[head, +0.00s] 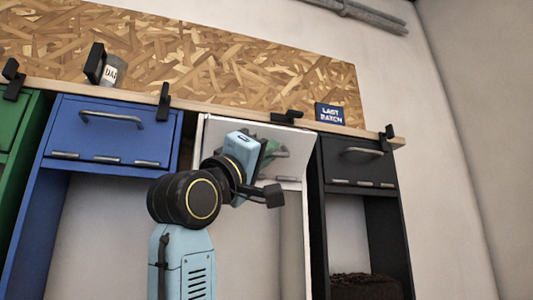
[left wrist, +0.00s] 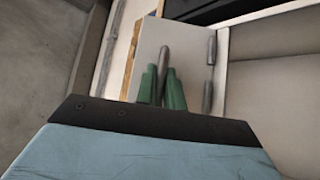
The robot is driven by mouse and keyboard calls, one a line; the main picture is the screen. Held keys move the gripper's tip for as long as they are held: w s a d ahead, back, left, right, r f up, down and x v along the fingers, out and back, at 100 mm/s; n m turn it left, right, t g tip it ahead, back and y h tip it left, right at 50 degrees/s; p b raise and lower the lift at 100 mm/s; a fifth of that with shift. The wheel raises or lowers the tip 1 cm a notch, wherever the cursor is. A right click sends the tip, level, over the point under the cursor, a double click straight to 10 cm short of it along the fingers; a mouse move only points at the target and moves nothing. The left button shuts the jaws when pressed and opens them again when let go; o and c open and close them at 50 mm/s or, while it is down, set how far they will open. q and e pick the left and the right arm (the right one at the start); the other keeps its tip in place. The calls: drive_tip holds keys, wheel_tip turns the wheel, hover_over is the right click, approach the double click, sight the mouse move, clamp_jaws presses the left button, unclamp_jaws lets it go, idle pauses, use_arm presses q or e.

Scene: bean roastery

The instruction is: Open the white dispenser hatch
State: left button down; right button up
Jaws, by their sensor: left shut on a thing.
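The white dispenser hatch (head: 293,142) is in the upper right middle of the head view, mostly behind my left gripper. It fills the middle of the left wrist view (left wrist: 185,42), with two metal hinges along its right edge there. Its top edge seems to lean slightly out from the dispenser, but I cannot tell how far. My left gripper (head: 275,152) is at the hatch front, its green fingers (left wrist: 160,85) shut on the grey bar handle (left wrist: 163,60). Part of the handle is hidden between the fingers. My right gripper is in neither view.
A blue dispenser (head: 110,135) stands to the left and a black dispenser (head: 358,160) to the right, both with hatches shut. Black clips, a jar (head: 113,72) and a "Last Batch" sign (head: 330,114) sit along the wooden rail above. Dark beans (head: 365,285) lie under the black hatch.

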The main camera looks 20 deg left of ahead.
use_arm(q)
drive_tip(key=c, duration=1.8)
unclamp_jaws()
drive_tip(key=b+v, duration=0.4)
drive_tip(key=v, duration=0.9)
drive_tip(key=shift+s, duration=0.15)
